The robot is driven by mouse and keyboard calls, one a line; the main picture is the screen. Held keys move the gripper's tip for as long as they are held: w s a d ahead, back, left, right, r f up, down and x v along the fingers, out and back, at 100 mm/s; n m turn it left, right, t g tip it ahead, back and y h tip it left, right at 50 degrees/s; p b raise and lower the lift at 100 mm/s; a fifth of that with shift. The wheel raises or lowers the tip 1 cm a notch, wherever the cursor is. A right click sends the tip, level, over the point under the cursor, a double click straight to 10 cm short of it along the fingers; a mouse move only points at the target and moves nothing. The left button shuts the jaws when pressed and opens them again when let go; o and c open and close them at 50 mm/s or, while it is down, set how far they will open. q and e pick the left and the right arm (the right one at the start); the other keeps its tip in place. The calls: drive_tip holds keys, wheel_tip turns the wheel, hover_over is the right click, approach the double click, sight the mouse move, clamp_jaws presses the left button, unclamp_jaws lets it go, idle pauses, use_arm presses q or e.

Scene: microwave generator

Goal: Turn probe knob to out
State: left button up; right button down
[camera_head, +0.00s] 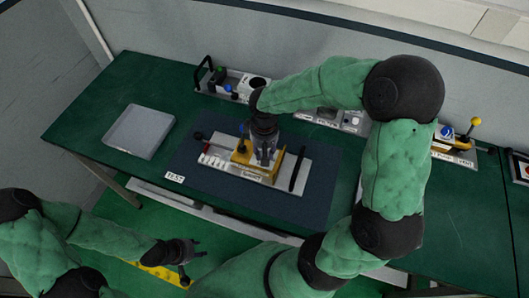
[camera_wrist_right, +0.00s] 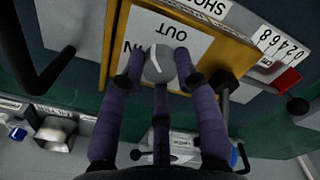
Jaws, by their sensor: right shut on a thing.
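The probe knob (camera_wrist_right: 158,66) is a round grey knob with a white pointer line, on a white plate (camera_wrist_right: 143,24) marked IN and OUT, which read upside down in the right wrist view. The line runs roughly up the picture; I cannot tell exactly which mark it meets. My right gripper (camera_wrist_right: 159,77) has its fingers closed around the knob. In the head view my right gripper (camera_head: 264,152) is over the yellow-framed fixture (camera_head: 241,157), and hides the knob. My left gripper (camera_head: 192,265) is open and empty, low in front of the table.
The green table (camera_head: 100,110) carries a grey tray (camera_head: 138,131) at left and a dark mat (camera_head: 315,204) under the fixture. A box with a blue knob (camera_head: 229,87) stands behind. A yellow-ball lever (camera_head: 474,121) stands at right. My right arm crosses the table's right half.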

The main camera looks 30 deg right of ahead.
drive_tip(key=m+b, duration=0.1)
drive_tip(key=m, duration=0.3)
drive_tip(key=shift+a+f+m+b, duration=0.1)
drive_tip(key=shift+m+b, duration=0.7)
drive_tip(key=shift+m, duration=1.4)
drive_tip(key=c, duration=0.9)
unclamp_jaws()
drive_tip(key=shift+r, duration=0.2)
wheel_tip(320, 180, up, 12)
drive_tip(key=shift+f, duration=0.1)
